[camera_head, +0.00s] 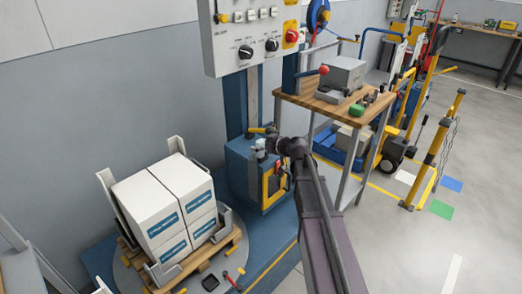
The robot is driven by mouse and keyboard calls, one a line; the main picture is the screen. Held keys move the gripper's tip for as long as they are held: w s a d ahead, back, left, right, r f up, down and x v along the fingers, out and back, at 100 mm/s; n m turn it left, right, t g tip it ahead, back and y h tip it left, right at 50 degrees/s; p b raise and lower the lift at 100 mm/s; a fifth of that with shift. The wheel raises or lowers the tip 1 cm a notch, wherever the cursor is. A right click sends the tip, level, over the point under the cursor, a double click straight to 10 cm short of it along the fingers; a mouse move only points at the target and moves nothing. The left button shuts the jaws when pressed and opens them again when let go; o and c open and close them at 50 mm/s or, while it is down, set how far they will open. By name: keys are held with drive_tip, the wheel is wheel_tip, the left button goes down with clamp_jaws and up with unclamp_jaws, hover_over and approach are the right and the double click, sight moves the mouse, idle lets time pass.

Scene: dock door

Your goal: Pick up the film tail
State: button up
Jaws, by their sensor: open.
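The blue stretch-wrapper film carriage (243,172), with a yellow-framed front, stands at the foot of the mast, right of the boxes. I cannot make out the film tail; it is too small or hidden behind my arm. My arm reaches up from the bottom, and my gripper (260,147) is at the top of the carriage, small in the picture. It is open, and I see nothing held in it. I cannot tell whether it touches the carriage. White boxes (166,203) with blue labels stand stacked on a wooden pallet (205,254) on the round turntable (128,272).
A control panel (250,36) with knobs and a red button hangs above the carriage. A wooden-topped workbench (312,97) with a grey box stands right of the mast. Yellow barriers (432,150) stand farther right. Clear floor (420,250) lies at the lower right.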

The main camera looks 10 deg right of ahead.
sight(260, 140)
drive_tip(key=c, duration=1)
drive_tip(key=shift+r, duration=0.2)
drive_tip(key=shift+c, duration=0.2)
wheel_tip(260, 140, up, 3)
drive_tip(key=p, duration=0.3)
drive_tip(key=s+d+p, duration=0.1)
drive_tip(key=s, duration=0.6)
drive_tip(key=s+d+r+p, duration=0.1)
drive_tip(key=s+d, duration=0.1)
drive_tip(key=s, duration=0.6)
drive_tip(key=shift+s+d+r, duration=0.3)
